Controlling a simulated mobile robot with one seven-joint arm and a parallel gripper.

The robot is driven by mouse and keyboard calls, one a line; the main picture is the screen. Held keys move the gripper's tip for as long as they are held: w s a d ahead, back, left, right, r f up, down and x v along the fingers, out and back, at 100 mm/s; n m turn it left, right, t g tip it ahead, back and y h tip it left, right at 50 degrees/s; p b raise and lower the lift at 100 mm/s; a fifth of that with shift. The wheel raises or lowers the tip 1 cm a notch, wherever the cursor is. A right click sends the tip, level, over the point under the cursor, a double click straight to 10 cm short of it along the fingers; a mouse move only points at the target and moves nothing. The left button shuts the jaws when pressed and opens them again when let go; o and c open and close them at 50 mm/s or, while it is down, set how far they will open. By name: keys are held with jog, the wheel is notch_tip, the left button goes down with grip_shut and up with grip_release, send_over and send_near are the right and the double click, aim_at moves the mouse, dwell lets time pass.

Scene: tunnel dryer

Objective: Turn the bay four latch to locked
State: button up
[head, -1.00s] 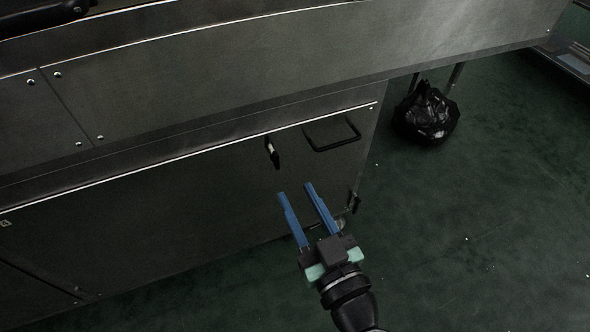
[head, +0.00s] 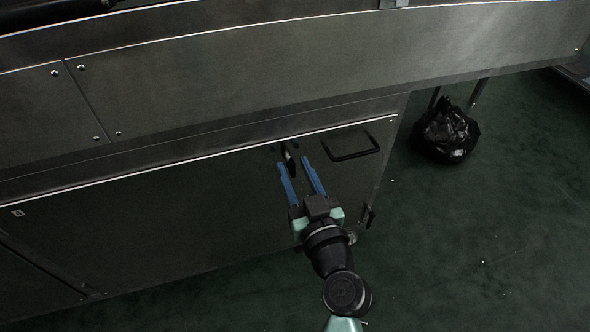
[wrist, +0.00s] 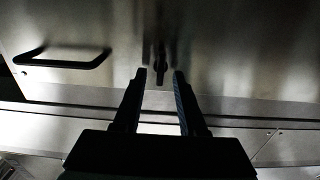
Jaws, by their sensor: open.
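The latch (head: 290,160) is a small dark lever on the grey front panel, left of a black handle (head: 352,145). My gripper (head: 294,163) is open, its two blue fingers pointing at the latch. In the head view the fingertips lie to either side of the latch's lower part. In the wrist view the latch (wrist: 160,66) hangs between and just beyond the open fingertips (wrist: 160,76), and no contact shows. The latch looks close to upright in the wrist view. I cannot tell whether the fingers are around it in depth.
The panel (head: 150,220) bears a small label (head: 17,213) at its left end. A ledge of the machine (head: 250,75) juts out above. A black bag (head: 446,130) lies on the green floor at right. The floor in front is clear.

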jog(key=shift+w+a, duration=0.1)
jog(key=shift+w, duration=0.15)
grip_shut()
